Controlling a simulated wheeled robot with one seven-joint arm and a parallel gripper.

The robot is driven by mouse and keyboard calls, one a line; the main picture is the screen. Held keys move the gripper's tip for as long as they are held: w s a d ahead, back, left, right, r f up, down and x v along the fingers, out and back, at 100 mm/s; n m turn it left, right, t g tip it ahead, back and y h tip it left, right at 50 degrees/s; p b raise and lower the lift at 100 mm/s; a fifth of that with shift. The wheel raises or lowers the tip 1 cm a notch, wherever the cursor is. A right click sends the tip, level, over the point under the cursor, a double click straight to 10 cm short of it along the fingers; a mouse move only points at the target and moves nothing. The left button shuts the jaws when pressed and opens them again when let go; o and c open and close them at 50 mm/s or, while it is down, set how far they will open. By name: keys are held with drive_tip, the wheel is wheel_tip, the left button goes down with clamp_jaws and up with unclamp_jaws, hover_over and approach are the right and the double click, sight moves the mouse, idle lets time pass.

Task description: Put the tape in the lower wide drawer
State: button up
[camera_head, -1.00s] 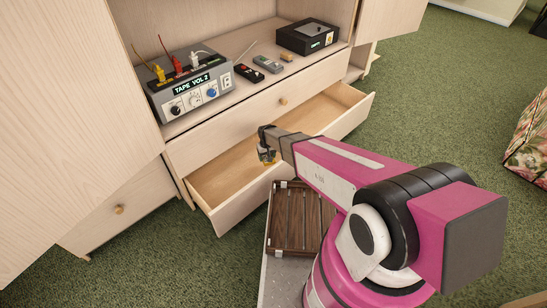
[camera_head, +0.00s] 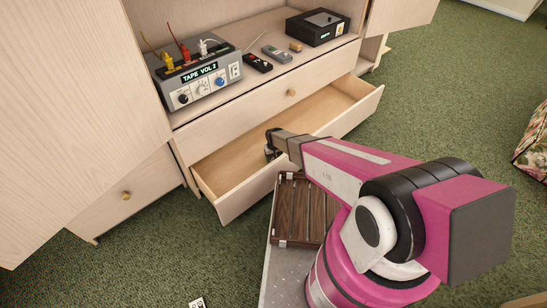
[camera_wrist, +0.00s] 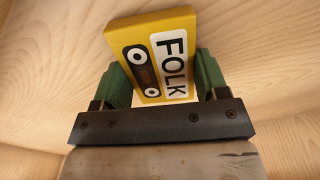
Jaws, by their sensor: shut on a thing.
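The tape (camera_wrist: 155,60) is a yellow cassette box marked FOLK with a cassette picture. My gripper (camera_wrist: 155,85) is shut on it, with green finger pads on both sides. In the head view my gripper (camera_head: 272,150) points down inside the open lower wide drawer (camera_head: 345,118), towards its left half. The tape is mostly hidden there. Pale wood surrounds the tape in the wrist view; I cannot tell whether the tape touches the drawer floor. The part of the drawer that shows looks empty.
The upper wide drawer (camera_head: 255,108) is shut. Above it stand a grey TAPE VOL 2 device (camera_head: 205,82), small remotes (camera_head: 257,63) and a black box (camera_head: 318,27). A brown slatted tray (camera_head: 300,212) lies before the drawer. A small white item (camera_head: 197,302) lies on the carpet.

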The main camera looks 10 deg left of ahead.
drive_tip(key=o, duration=0.9)
drive_tip(key=shift+f, duration=0.1)
drive_tip(key=shift+o, duration=0.2)
wheel_tip(320, 180, up, 12)
drive_tip(key=r, duration=0.1)
drive_tip(key=s+d+r+m, duration=0.1)
drive_tip(key=s+d+r, duration=0.4)
drive_tip(key=d+r, duration=0.5)
drive_tip(key=s+d+r+m, duration=0.2)
drive_tip(key=s+d+r, duration=0.3)
drive_tip(key=d+r, duration=0.5)
drive_tip(key=s+d+r+m, duration=0.2)
drive_tip(key=s+d+r, duration=0.4)
drive_tip(key=d+r, duration=0.4)
drive_tip(key=shift+d, duration=0.3)
